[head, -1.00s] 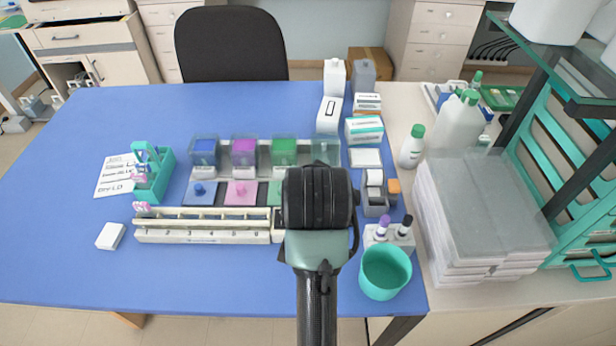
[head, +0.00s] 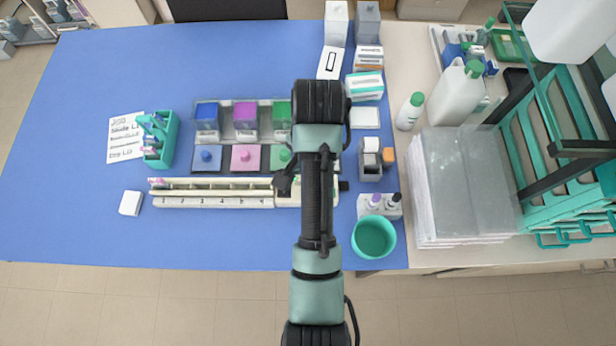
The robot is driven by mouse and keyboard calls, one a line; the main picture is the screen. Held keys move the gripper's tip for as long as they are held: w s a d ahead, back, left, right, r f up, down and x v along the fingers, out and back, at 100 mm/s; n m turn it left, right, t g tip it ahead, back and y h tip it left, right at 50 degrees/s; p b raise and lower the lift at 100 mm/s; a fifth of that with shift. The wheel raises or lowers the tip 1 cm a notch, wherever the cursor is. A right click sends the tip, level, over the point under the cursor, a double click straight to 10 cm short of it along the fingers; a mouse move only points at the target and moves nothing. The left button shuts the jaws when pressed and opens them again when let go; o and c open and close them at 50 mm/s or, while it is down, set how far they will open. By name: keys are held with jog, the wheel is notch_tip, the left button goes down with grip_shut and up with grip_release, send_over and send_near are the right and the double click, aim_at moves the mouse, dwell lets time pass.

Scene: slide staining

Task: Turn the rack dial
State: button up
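The long cream rack (head: 215,201) with numbered positions lies across the middle of the blue table. My arm crosses over its right end and hides part of it. A small black piece (head: 343,186) shows just right of my arm at that end. I cannot tell whether it is the dial or part of my arm. A pink-tipped piece (head: 157,182) sits at the rack's left end. My gripper cannot be made out; it is hidden under or behind my arm.
Lidded staining jars, blue (head: 207,123), purple (head: 245,121) and green (head: 282,120), stand behind the rack. A teal slide holder (head: 160,140) is at left. A teal cup (head: 374,238) and bottle holder (head: 379,206) stand close on the right.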

jog(key=f, duration=0.3)
jog(key=f+p, duration=0.1)
jog(key=f, duration=0.6)
jog(key=shift+w+a+f, duration=0.2)
jog(key=shift+w+f, duration=0.05)
jog(key=shift+w, duration=0.15)
grip_shut()
